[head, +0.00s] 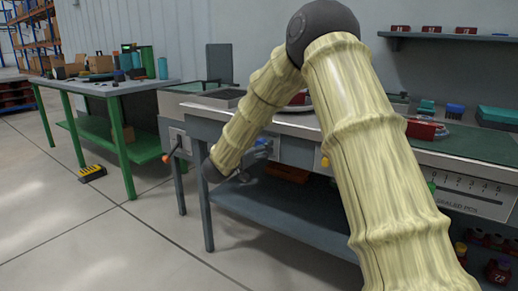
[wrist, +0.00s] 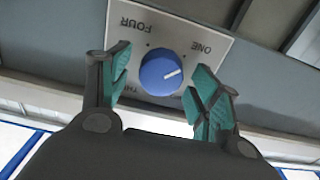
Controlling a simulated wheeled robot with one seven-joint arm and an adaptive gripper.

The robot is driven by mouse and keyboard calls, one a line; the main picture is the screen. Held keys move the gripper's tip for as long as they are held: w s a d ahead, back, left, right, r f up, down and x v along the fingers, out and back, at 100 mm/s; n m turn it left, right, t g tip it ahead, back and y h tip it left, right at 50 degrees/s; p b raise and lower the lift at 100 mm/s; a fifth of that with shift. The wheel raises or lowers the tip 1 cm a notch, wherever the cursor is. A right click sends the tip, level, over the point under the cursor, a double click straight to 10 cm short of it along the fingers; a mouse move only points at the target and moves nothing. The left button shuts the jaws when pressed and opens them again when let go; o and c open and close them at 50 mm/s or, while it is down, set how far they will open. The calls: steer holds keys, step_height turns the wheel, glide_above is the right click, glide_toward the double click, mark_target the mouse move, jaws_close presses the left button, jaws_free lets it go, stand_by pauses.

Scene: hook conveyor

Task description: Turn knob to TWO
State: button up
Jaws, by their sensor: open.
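The round blue knob (wrist: 161,72) sits on a pale label plate (wrist: 180,32) in the wrist view. The lettering appears upside down: FOUR at upper left, ONE at upper right, part of THREE at lower left. The lower right label is mostly hidden by a finger. The knob's white pointer line points right and slightly up, below ONE. My gripper (wrist: 160,82) is open, with one teal-padded finger on each side of the knob and visible gaps. In the head view my gripper (head: 243,176) is small, low beside the bench front near a blue patch, probably the knob (head: 262,143).
The grey workbench (head: 290,220) has a lower shelf and legs close to my gripper. A green-legged table (head: 125,145) stands at left.

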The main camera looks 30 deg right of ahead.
steer(key=c, duration=1)
steer(key=shift+c, duration=0.2)
steer(key=shift+m, duration=0.3)
steer(key=m, duration=1.6)
steer(key=shift+s+d+f+m+b, duration=0.15)
steer(key=shift+s+f+m+b, duration=0.05)
steer(key=shift+f+m+b, duration=0.2)
